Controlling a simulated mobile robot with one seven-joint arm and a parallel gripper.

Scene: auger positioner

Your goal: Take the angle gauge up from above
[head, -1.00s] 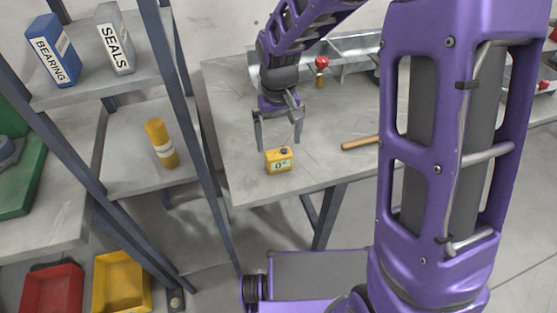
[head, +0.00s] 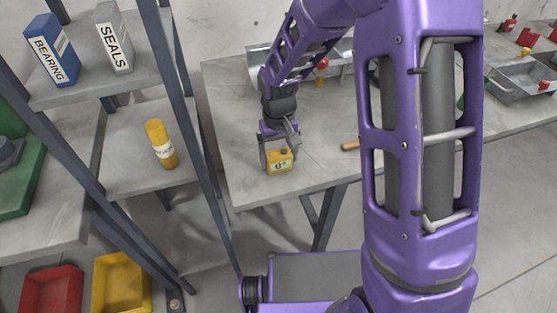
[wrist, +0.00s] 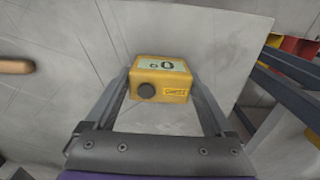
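The angle gauge (head: 280,161) is a small yellow box with a pale display reading 0° and a dark round knob. It sits upright near the front edge of the grey workbench (head: 235,130). In the wrist view the gauge (wrist: 160,80) lies between the far ends of my two fingers, knob towards the camera. My gripper (head: 278,148) points down from above, with its fingers lowered on either side of the gauge. It looks open; whether a finger touches the gauge is hard to tell.
A wooden handle (head: 350,145) lies on the bench to the right of the gauge, also in the wrist view (wrist: 14,66). A grey metal tray stands at the back. A shelf rack with a yellow tube (head: 161,144) and boxes stands close on the left.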

